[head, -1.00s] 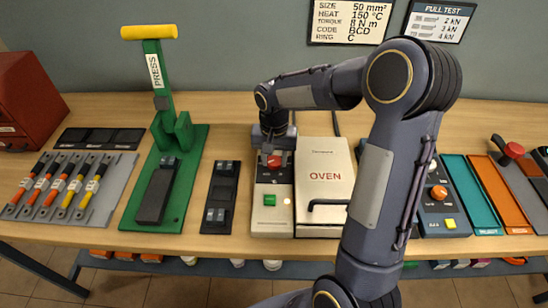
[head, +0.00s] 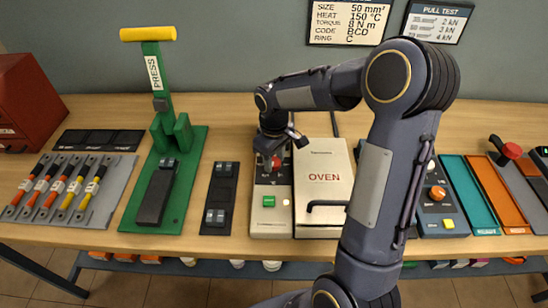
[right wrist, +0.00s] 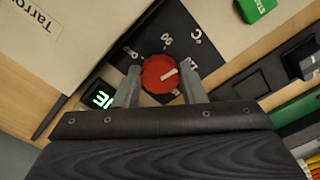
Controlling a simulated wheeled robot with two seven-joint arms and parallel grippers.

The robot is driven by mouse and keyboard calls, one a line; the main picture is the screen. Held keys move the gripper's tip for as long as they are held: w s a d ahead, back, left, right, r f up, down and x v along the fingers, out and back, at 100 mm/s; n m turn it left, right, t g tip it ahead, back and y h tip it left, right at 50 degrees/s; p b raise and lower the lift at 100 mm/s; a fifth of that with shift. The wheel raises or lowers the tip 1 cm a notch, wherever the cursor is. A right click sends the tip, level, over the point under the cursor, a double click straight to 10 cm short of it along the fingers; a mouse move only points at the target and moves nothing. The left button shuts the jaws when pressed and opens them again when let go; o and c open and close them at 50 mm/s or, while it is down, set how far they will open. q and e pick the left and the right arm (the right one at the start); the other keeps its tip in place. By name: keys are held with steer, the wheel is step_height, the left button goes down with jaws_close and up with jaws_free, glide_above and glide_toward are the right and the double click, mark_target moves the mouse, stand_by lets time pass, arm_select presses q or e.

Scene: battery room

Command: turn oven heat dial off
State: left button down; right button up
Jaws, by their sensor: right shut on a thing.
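The red oven heat dial (right wrist: 160,74) has a white pointer mark and sits on a black scale plate (right wrist: 125,52) with white markings. My right gripper (right wrist: 161,90) is shut on it, one grey finger on each side. In the right wrist view the pointer is toward the right and slightly up. In the head view my right gripper (head: 273,150) comes down over the dial and partly hides it. The oven (head: 325,160) has a cream lid marked OVEN, right of the control panel (head: 271,222). My left gripper is not in view.
A green START button (right wrist: 254,8) is on the same panel. A small display (right wrist: 98,98) glows green beside the dial. A black switch strip (head: 221,190) and a green press (head: 183,195) stand to the left. My right arm covers the bench right of the oven.

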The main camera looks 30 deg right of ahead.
steer(key=n+p, duration=0.1)
steer(key=n, duration=0.5)
steer(key=shift+w+r+n, duration=0.1)
steer(key=shift+n, duration=0.2)
steer(key=n+p, duration=0.1)
steer(key=n, duration=0.4)
steer(key=shift+d, duration=0.1)
steer(key=n+p, duration=0.2)
steer(key=n, duration=0.3)
steer(key=shift+w+n, duration=0.1)
steer(key=shift+n, duration=0.3)
steer(key=n+p, duration=0.2)
steer(key=n, duration=0.3)
steer(key=shift+w, duration=0.1)
steer(key=shift+n, duration=0.3)
steer(key=o, duration=1)
